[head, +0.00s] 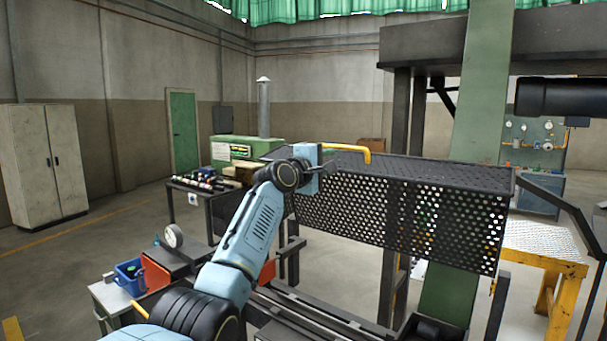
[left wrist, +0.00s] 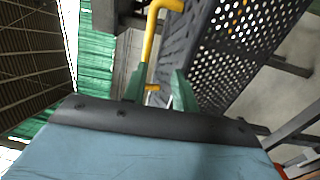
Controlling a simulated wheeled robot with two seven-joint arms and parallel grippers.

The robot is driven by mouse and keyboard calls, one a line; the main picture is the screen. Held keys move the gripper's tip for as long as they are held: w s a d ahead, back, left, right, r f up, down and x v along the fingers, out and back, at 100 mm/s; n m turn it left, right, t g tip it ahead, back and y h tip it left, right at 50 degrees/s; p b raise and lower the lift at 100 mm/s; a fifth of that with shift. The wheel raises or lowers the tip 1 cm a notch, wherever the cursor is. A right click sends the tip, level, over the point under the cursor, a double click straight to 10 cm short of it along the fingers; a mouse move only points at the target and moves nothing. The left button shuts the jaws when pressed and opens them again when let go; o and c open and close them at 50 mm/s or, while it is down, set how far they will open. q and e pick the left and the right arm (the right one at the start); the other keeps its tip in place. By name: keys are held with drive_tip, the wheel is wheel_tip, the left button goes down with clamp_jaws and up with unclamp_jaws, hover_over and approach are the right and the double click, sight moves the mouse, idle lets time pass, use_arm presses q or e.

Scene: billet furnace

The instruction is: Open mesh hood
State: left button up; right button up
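The mesh hood (head: 400,215) is a dark perforated cover with a flat top and a front panel hanging down over the machine. It also shows in the left wrist view (left wrist: 250,35). A yellow bar handle (head: 350,149) sits along its top left edge. In the left wrist view the handle (left wrist: 152,40) runs down toward my fingers. My left gripper (head: 325,162) is at the hood's left end, by the handle. Its green fingers (left wrist: 160,88) stand apart, with the handle's lower end between them and a gap showing. Whether they touch the handle is unclear. My right gripper is out of view.
A green post (head: 482,100) rises behind the hood. A yellow-legged table (head: 540,240) stands at the right. A blue bin (head: 130,278) and a gauge (head: 173,236) are at the lower left. Open floor lies at the far left.

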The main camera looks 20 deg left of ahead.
use_arm(q)
drive_tip(key=b+v, duration=0.3)
drive_tip(key=v, duration=0.7)
drive_tip(key=shift+s, duration=0.2)
drive_tip(key=shift+f, duration=0.1)
